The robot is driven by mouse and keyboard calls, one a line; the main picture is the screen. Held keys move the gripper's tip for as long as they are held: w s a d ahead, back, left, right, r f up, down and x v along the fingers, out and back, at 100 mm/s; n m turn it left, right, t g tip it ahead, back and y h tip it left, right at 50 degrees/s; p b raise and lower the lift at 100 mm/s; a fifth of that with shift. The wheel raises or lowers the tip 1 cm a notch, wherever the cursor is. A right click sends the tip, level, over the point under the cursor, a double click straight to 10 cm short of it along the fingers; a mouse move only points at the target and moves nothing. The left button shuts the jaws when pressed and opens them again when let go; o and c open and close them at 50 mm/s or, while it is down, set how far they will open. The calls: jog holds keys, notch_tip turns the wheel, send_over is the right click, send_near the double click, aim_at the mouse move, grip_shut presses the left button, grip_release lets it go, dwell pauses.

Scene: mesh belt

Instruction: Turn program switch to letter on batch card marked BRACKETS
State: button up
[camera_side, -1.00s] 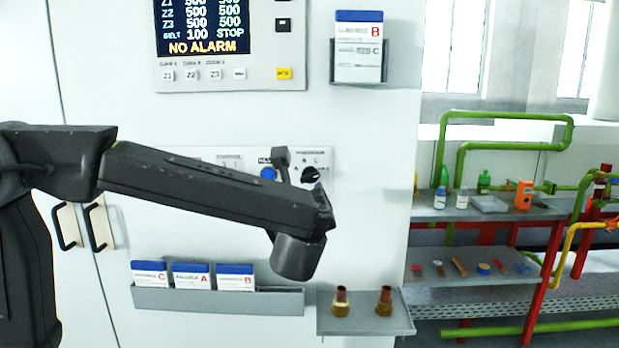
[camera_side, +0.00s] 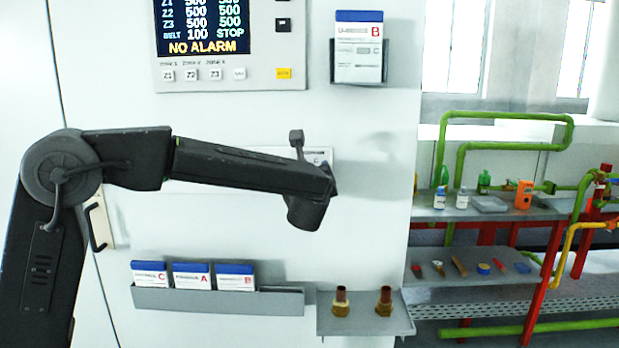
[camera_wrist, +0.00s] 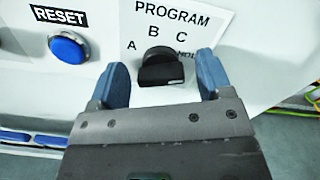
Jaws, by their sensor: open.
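In the wrist view the program switch, a black knob (camera_wrist: 160,68), sits on a white panel below the word PROGRAM. The letters A, B and C stand around it, with a partly hidden word at its right. I cannot tell surely where the knob points. My gripper (camera_wrist: 162,76) is open, with one blue finger on each side of the knob and a gap on both sides. In the side view my arm hides the knob. Batch cards marked C (camera_side: 149,275), A (camera_side: 192,276) and B (camera_side: 235,277) stand in the lower rack; their names are too blurred to read.
A blue RESET button (camera_wrist: 69,47) is left of the switch. A wall holder (camera_side: 386,68) carries a card marked B (camera_side: 359,50). A small shelf (camera_side: 367,325) with two brass fittings juts out below right. A control display (camera_side: 205,27) is above.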

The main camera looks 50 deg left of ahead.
jog(key=shift+w+a, duration=0.15)
jog(key=shift+w, duration=0.05)
jog(key=c, duration=0.9)
